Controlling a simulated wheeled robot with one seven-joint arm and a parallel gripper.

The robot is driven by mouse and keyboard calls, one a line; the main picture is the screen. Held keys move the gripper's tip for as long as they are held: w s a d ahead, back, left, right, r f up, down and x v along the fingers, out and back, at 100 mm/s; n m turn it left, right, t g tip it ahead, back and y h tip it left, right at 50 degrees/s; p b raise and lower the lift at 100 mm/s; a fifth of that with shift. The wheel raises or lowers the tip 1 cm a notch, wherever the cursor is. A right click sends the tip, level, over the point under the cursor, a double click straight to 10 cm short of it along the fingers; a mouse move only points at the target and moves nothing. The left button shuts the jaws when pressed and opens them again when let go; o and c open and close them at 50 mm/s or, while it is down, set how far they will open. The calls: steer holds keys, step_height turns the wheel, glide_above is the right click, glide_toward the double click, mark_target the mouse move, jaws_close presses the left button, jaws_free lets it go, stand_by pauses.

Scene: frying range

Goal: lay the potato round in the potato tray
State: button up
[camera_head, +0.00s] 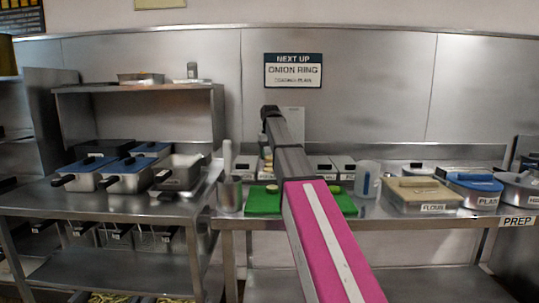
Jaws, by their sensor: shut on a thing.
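My arm, pink with dark grey links, rises through the middle of the view, and its far part covers the board and some trays behind it. I cannot make out my gripper or anything in its jaws. A green cutting board (262,201) lies on the prep table. A small pale round piece (334,189) lies on its right part and another (272,188) on its left part; I cannot tell what they are. A row of small metal trays stands behind the board, one at left (245,167) and others at right (321,167). Their labels and contents are too small to read.
Right of the board stand a clear jug (367,179), a flour bin (423,195) and a blue-topped bin (475,186). A metal cup (230,194) stands at left. Fryers with blue lids (128,164) fill the left counter under a shelf (138,87). A sign (293,70) hangs on the wall.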

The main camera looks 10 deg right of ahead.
steer(key=shift+w, duration=0.4)
steer(key=shift+f, duration=3.9)
steer(key=o, duration=0.8)
